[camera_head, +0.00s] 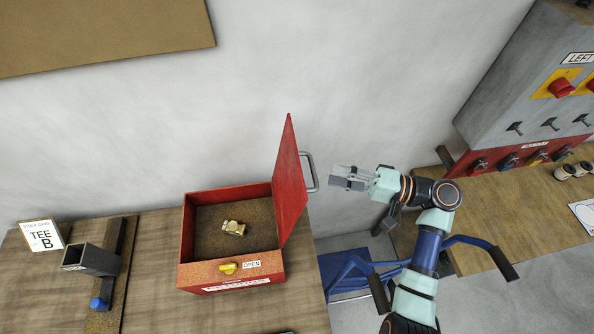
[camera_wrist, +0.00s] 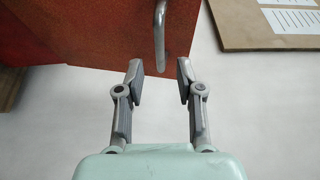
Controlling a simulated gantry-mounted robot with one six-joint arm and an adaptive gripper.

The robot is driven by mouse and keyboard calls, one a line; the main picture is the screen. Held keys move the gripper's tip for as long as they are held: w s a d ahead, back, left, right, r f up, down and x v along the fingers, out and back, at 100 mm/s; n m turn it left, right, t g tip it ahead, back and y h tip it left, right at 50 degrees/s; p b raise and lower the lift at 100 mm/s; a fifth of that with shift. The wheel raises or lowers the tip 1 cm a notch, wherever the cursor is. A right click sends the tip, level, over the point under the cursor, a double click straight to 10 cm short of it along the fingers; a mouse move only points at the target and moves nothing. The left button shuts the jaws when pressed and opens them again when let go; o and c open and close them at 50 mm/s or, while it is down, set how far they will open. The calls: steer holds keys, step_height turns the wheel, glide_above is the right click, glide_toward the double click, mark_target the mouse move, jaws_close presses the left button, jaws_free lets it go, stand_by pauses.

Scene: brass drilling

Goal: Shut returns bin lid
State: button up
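The returns bin (camera_head: 187,240) is a red open-topped box on the left wooden bench, with a brass fitting (camera_head: 234,228) inside. Its red lid (camera_head: 290,182) stands upright on the bin's right side, open. A grey bar handle (camera_head: 312,172) is on the lid's outer right face. My gripper (camera_head: 338,178) is just right of the handle, apart from the lid. In the wrist view, my gripper's two fingers (camera_wrist: 160,80) are open, with the handle (camera_wrist: 160,35) ahead of the gap between them and the lid (camera_wrist: 100,35) at upper left.
A yellow knob (camera_head: 228,268) and an "OPEN" label are on the bin's front. A grey holder (camera_head: 92,260) and a "TEE B" card (camera_head: 42,236) stand at left. A grey control panel (camera_head: 525,90) is at right above another bench. A gap separates the benches.

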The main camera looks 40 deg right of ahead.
mark_target(313, 170)
steer(key=p+x, duration=0.1)
steer(key=x, duration=0.5)
steer(key=shift+w+a, duration=0.15)
steer(key=shift+c, duration=0.4)
jaws_close()
